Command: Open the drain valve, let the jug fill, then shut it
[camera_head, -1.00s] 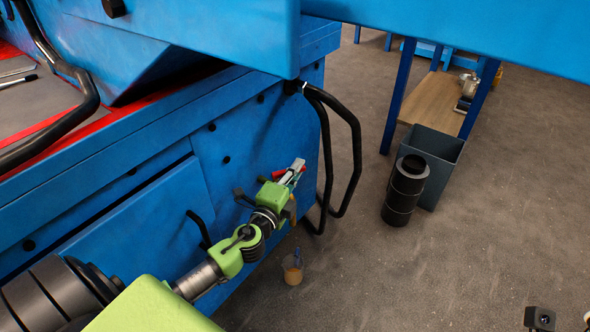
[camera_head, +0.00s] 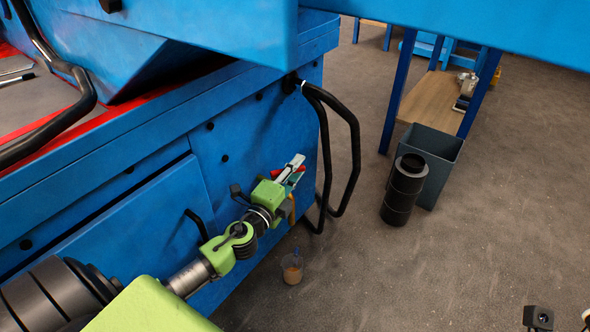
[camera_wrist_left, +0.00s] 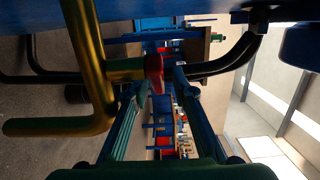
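The brass drain valve (camera_wrist_left: 95,75) fills the left side of the left wrist view, with a bent spout and a red-tipped handle (camera_wrist_left: 154,78). My left gripper (camera_wrist_left: 157,85) is open, and the red tip sits near its left fingertip; I cannot tell if they touch. In the head view, my left gripper (camera_head: 293,168) is at the blue machine's lower side, with a little red showing beside its fingers. The clear jug (camera_head: 292,268) stands on the floor below, with amber-brown colour inside. Its liquid level is hard to read. My right gripper is not in view.
The blue machine (camera_head: 150,225) stands close along my left arm. A black bent rail (camera_head: 354,160) sticks out just right of the gripper. A grey bin (camera_head: 440,160) and black cylinder (camera_head: 403,190) stand farther right. The floor in the lower right is mostly clear.

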